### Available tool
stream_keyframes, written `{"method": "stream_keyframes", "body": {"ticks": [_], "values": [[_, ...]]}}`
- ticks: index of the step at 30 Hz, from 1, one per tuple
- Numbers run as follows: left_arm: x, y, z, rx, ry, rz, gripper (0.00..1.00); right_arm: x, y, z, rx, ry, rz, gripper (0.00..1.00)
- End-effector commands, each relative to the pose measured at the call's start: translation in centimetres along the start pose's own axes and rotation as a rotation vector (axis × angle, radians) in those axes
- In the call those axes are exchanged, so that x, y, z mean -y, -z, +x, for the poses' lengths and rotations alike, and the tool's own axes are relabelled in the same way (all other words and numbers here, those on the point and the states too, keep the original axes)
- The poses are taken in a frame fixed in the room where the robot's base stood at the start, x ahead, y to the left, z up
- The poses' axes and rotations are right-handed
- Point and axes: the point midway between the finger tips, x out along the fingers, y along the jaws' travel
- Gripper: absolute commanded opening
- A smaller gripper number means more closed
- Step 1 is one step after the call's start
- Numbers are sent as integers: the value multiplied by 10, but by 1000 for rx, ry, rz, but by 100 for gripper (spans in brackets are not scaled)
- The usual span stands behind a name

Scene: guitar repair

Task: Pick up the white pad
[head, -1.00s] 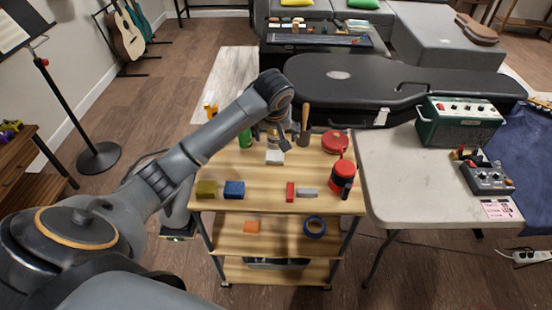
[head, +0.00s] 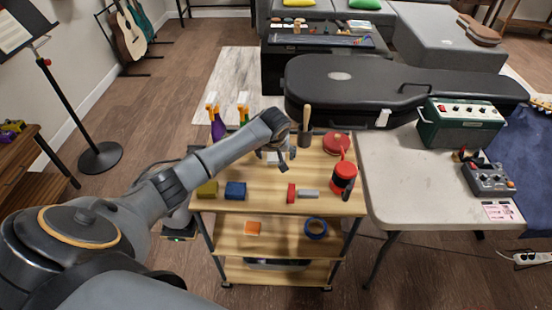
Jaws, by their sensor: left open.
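The white pad (head: 272,158) is a small pale block on the top shelf of the wooden cart (head: 245,204), near the middle. My left arm reaches in from the left over the cart. My left gripper (head: 277,157) is open and low, right at the pad, with its fingers pointing down. It partly covers the pad. I cannot tell whether the fingers touch it. The pad appears to rest on the shelf. My right gripper is not in view.
Spray bottles (head: 218,127) stand at the cart's back left. A yellow block (head: 207,189) and a blue block (head: 235,190) sit at the front left. A red-and-grey tool (head: 305,193), red canister (head: 343,176) and red round tin (head: 335,143) are to the right.

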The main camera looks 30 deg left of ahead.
Motion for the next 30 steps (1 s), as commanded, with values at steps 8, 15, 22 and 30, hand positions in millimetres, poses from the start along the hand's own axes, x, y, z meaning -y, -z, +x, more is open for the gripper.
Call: {"method": "stream_keyframes", "body": {"ticks": [8,15,22,30], "values": [[0,0,1,-1,0,1,75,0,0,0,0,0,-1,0],[0,0,1,0,0,0,38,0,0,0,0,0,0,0],[0,0,1,0,0,0,38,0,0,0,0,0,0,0],[0,4,-8,-1,-1,0,38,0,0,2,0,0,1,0]]}}
